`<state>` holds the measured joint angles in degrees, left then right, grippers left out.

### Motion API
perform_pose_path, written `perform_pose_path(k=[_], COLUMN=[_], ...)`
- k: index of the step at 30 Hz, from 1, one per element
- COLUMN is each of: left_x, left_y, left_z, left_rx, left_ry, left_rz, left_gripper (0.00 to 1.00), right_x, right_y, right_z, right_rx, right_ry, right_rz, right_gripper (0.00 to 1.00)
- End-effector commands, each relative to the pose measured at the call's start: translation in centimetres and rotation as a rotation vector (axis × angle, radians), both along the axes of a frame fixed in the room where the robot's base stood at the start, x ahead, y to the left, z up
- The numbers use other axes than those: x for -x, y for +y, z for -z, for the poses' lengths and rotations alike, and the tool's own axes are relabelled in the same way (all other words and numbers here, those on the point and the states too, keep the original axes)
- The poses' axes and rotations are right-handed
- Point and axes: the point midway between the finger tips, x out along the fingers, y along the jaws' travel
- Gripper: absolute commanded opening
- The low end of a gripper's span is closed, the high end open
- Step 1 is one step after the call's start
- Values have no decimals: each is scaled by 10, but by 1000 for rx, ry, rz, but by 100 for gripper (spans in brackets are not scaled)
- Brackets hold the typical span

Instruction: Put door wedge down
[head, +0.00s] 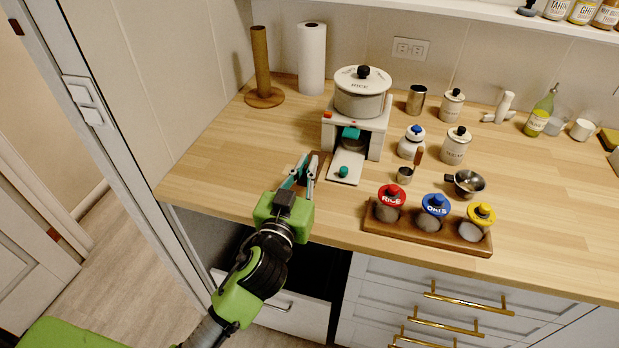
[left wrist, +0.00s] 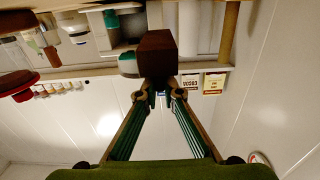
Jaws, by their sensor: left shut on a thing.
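My left gripper (head: 303,172) is over the front left part of the wooden counter (head: 222,160), just left of a white appliance. It is shut on the brown door wedge (left wrist: 155,52), which sits between the fingertips (left wrist: 157,90) in the left wrist view. In the head view the wedge (head: 321,163) shows as a small dark brown piece at the fingertips, partly hidden by them. I cannot tell whether its underside touches the counter. My right gripper is not in view.
The white appliance (head: 342,165) carries a rice pot (head: 360,95). A paper roll (head: 312,60) and a wooden holder (head: 262,70) stand behind. A rack (head: 425,236) with several lidded jars is to the right. The counter left of my gripper is clear.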

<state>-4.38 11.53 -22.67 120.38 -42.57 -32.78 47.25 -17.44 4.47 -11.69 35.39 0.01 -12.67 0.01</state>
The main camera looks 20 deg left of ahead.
Motion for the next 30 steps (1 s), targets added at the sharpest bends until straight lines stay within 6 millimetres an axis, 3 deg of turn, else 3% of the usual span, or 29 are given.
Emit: perform_pose_path(k=[4,13,26,27,28,30], left_x=[-9,-14,-14,-14,-14,-14], left_y=[-1,-2,-2,-2,-2,-2], left_z=[10,46,52,51,51,51], left_rx=[0,-2,2,1,1,1], left_ry=[-2,1,-1,0,0,0], left_rz=[-1,-2,-1,-1,-1,-1], left_gripper=[0,0,0,17,24,24], right_x=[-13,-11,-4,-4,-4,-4], right_y=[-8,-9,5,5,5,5], right_z=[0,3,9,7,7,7], right_rx=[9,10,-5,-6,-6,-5], right_ry=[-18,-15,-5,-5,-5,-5], right_rz=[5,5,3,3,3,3], right_gripper=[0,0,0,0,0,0])
